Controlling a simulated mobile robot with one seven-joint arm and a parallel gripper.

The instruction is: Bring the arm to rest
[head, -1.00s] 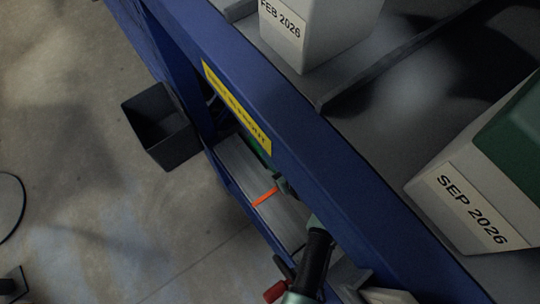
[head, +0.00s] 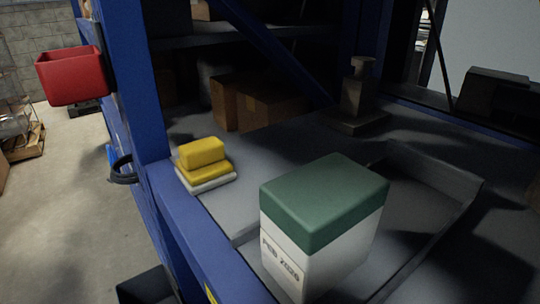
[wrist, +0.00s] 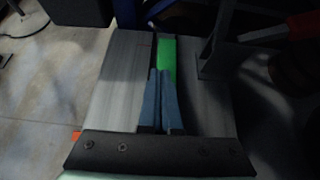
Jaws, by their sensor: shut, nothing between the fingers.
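My gripper (wrist: 162,75) shows in the wrist view, its two blue-grey fingers shut together with nothing between them. The fingers point along a dark gap between two grey ribbed panels (wrist: 112,75). A bright green strip (wrist: 167,55) lies just beyond the fingertips; I cannot tell whether they touch it. A bit of orange shows at the left of the gripper's dark body. My arm and gripper are not in the head view now.
In the head view, a green-lidded white box (head: 325,215) marked FEB 2026 stands on a grey shelf in a blue frame (head: 135,80). Yellow blocks (head: 203,160), cardboard boxes (head: 265,108) and a metal weight-like object (head: 357,95) sit behind. A red bin (head: 72,77) hangs at left.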

